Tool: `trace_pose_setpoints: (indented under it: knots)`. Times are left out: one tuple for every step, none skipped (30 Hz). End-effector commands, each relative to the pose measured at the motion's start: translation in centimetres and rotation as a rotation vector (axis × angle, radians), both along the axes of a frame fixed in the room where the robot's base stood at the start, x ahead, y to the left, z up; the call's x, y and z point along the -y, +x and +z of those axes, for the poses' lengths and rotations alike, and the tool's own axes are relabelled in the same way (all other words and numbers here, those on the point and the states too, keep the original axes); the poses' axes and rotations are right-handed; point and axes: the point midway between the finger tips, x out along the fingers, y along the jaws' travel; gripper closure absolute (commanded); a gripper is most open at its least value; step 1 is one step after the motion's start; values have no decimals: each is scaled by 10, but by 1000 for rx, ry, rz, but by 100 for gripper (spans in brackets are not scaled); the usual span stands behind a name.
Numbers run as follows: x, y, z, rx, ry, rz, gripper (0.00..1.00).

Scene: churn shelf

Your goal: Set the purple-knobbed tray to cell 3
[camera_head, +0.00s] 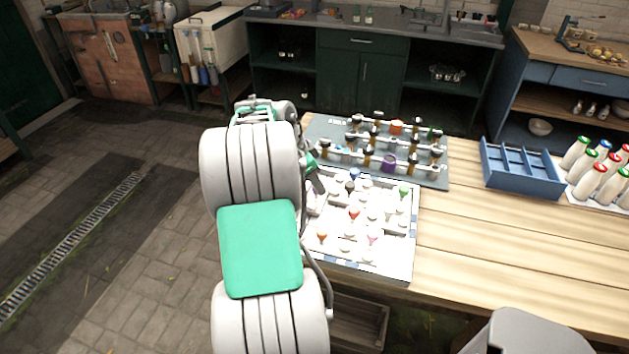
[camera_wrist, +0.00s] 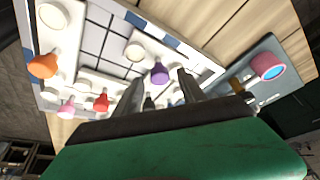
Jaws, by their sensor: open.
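The white board (camera_head: 398,262) lies on the wooden bench and carries several pale trays with coloured knobs. The purple knob (camera_wrist: 159,72) shows in the wrist view, just ahead of my fingers and roughly between their tips. My gripper (camera_wrist: 160,80) is open over the board, with nothing seen held. Cell numbers are not readable, so I cannot tell which is cell 3. My arm hides the board's left side.
Red (camera_head: 354,214), orange (camera_head: 322,237), pink (camera_head: 372,238) and green (camera_head: 404,190) knobs stand on the board. A blue divided box (camera_head: 520,184) and white bottles (camera_head: 588,184) are right. Bench between is clear.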

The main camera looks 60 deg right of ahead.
Motion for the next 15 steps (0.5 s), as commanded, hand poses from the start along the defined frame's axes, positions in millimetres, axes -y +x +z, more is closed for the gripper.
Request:
trace_pose_setpoints:
  knots:
    - [1,-1,-3,0,0,-1,52]
    - [2,-2,-5,0,-1,-1,52]
    - [2,-2,-6,0,-2,-1,52]
    - [2,-2,-6,1,-1,-1,52]
    - [2,-2,-6,1,-1,-1,52]
    - [2,-2,-6,1,-1,0,52]
    - [2,-2,-6,1,-1,0,52]
    - [2,-2,-6,1,-1,0,52]
    - [2,-1,-6,1,-1,1,52]
    - [2,-1,-6,1,-1,1,55]
    - [2,-1,-6,1,-1,1,57]
    - [2,-1,-6,1,-1,2,60]
    - [2,-1,-6,1,-1,2,63]
    - [2,-1,-6,1,-1,2,65]
    - [2,-1,-6,1,-1,2,69]
